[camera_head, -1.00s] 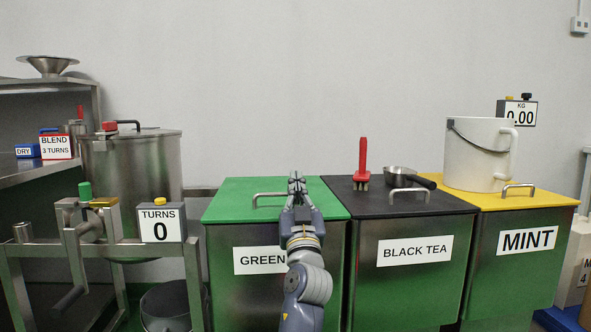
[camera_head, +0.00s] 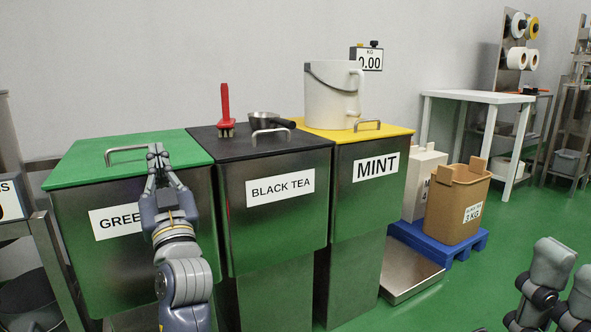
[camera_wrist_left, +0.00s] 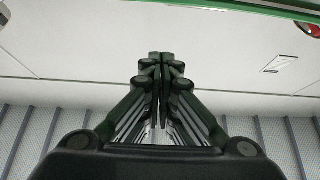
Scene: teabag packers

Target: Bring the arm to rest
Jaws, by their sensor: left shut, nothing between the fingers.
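My left arm comes up from the bottom in the head view, and my left gripper (camera_head: 156,152) is in front of the green lid (camera_head: 75,168) of the green tea bin. It is shut and empty, with its fingers pointing up. In the left wrist view the left gripper (camera_wrist_left: 160,62) also shows with its fingers pressed together and nothing between them. At the lower right of the head view, dark and grey parts of what looks like my right arm (camera_head: 548,296) show. Its fingertips cannot be made out clearly.
The black tea bin (camera_head: 275,205) and mint bin (camera_head: 355,205) stand to the right. A red-handled brush (camera_head: 225,110), a scoop (camera_head: 270,119) and a white bucket (camera_head: 332,100) sit on the lids. A brown tub (camera_head: 455,210) stands on a blue pallet (camera_head: 440,247). Green floor is open at right.

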